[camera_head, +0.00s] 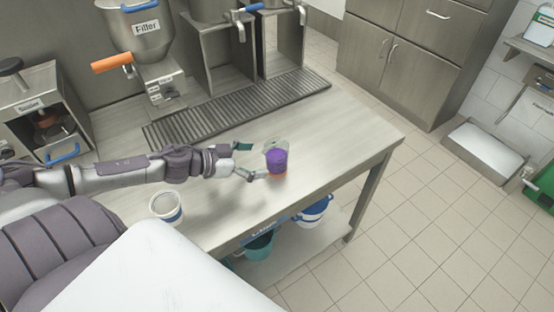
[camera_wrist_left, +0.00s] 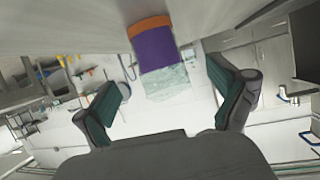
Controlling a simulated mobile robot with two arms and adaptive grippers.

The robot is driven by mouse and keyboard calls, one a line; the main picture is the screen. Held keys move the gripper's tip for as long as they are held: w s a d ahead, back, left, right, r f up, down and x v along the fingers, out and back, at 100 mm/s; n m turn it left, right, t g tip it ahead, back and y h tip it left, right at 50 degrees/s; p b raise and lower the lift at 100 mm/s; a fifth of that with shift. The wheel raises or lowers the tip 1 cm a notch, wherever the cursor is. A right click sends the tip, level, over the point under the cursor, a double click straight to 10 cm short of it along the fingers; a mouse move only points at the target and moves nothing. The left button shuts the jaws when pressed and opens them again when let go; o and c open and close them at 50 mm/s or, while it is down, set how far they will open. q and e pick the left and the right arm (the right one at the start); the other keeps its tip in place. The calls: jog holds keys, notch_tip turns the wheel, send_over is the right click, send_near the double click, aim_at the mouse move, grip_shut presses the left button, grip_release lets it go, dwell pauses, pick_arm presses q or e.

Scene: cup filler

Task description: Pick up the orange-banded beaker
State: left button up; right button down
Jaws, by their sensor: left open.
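The orange-banded beaker (camera_head: 277,160) stands upright on the steel table near its front edge in the head view. It is clear at the top, holds purple contents and has an orange band at the bottom. My left gripper (camera_head: 246,161) is open just left of the beaker, its fingertips close to it. In the left wrist view the beaker (camera_wrist_left: 155,52) appears upside down, beyond and between the two spread fingers of the gripper (camera_wrist_left: 172,95). I cannot tell whether a fingertip touches it. My right gripper is not in view.
A white cup with a blue band (camera_head: 166,207) stands near my left forearm. A filler machine (camera_head: 140,35), a sealer (camera_head: 38,112) and a drip grate (camera_head: 240,108) line the table's back. Buckets (camera_head: 313,211) sit on the lower shelf. The table's right part (camera_head: 345,125) is clear.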

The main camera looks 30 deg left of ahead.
aim_at(273, 157)
pick_arm(q)
jog(key=shift+w+d+f, duration=0.2)
jog(key=shift+w+d, duration=0.2)
jog(key=shift+w, duration=0.2)
jog(key=shift+p+x, duration=0.55)
jog(key=shift+x, duration=1.45)
jog(key=shift+w+d+f, duration=0.25)
jog(key=shift+w+d, duration=0.15)
jog(key=shift+w, duration=0.15)
jog(key=c, duration=1.2)
jog(key=shift+c, duration=1.2)
jog(key=shift+r, duration=0.15)
